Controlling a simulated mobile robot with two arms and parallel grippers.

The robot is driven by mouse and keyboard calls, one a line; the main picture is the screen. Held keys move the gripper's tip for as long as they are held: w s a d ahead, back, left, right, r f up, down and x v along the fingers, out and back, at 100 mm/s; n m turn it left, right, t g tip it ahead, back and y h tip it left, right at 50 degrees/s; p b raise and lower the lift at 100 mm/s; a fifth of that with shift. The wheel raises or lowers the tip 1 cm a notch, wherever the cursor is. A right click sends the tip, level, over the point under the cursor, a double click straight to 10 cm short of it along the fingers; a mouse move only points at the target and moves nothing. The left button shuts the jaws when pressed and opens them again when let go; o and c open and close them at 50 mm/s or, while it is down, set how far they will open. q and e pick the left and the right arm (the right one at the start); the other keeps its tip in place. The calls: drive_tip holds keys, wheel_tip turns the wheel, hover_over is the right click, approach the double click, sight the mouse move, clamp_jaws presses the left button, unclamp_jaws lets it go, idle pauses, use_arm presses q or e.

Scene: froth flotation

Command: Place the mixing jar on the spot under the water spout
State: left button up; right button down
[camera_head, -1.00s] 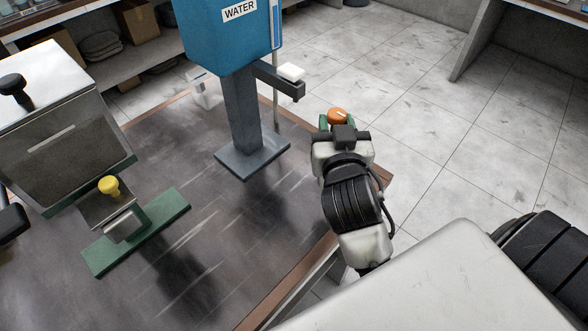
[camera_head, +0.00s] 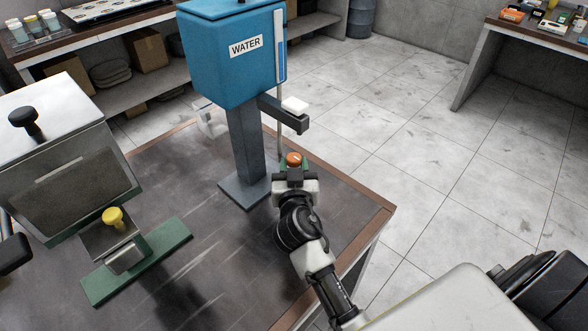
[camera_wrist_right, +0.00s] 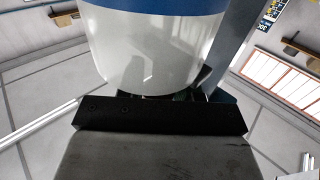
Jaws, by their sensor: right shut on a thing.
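In the right wrist view a pale, curved jar wall (camera_wrist_right: 150,50) with a blue band fills the space beyond the black gripper bar. The jar is in front of the water stand, below and close to the end of the spout arm (camera_head: 284,113). The gripper hides the jar's lower part and the spot beneath, so I cannot tell whether it touches down.
The blue water tank (camera_head: 232,60) stands on a grey post (camera_head: 245,150) with a flat base plate (camera_head: 236,194). A metal machine (camera_head: 75,175) with a yellow knob (camera_head: 113,216) and green base (camera_head: 160,258) is at left. The table's right edge (camera_head: 375,222) lies beside my arm.

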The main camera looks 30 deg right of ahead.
drive_tip(key=shift+f, duration=0.4)
drive_tip(key=shift+f, duration=0.1)
drive_tip(key=c, duration=0.8)
unclamp_jaws()
drive_tip(key=shift+o, duration=0.2)
